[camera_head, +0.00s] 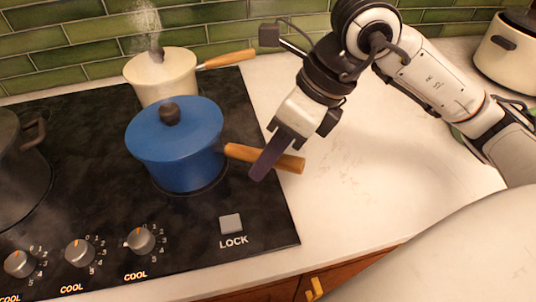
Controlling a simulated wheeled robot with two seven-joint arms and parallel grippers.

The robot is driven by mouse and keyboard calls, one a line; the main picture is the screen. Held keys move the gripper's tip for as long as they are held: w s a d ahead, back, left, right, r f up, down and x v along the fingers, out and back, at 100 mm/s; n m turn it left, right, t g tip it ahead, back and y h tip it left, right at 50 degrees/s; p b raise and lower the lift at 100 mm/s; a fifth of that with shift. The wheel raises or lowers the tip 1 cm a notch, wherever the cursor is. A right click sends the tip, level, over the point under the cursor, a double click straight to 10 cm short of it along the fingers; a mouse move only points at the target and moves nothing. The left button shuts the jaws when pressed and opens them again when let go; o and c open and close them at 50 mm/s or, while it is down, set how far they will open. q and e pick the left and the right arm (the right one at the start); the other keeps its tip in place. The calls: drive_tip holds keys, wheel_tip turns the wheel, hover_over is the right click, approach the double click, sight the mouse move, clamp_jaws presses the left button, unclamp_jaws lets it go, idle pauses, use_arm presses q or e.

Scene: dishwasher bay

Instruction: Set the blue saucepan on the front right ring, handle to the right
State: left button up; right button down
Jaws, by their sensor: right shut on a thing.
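The blue saucepan (176,154) has a blue lid with a dark knob and a wooden handle (290,162) pointing right and slightly toward the front. It is upright at the right side of the black hob (80,190), over the front right ring (205,189), whose dark edge shows around its base. I cannot tell whether the pan rests fully on it. My right gripper (266,163) comes from above right and is shut on the handle, between the pan body and the handle's tip. My left gripper is not in view.
A steaming cream saucepan (162,78) stands right behind the blue one, its wooden handle pointing right. A dark pot (20,165) is at the left edge. Knobs (140,241) and a LOCK button (231,224) line the hob's front. The white worktop (350,190) at right is largely clear; a cream appliance (508,55) stands far right.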

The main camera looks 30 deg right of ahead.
drive_tip(key=shift+s+f, duration=0.1)
drive_tip(key=shift+f, duration=0.1)
drive_tip(key=shift+f+b, duration=0.4)
drive_tip(key=shift+b, duration=0.05)
idle(0.5)
idle(0.3)
drive_tip(key=c, duration=1.5)
unclamp_jaws()
drive_tip(key=shift+o, duration=1.1)
drive_tip(key=shift+d+f, duration=0.1)
drive_tip(key=o, duration=0.4)
drive_tip(key=shift+r, duration=0.2)
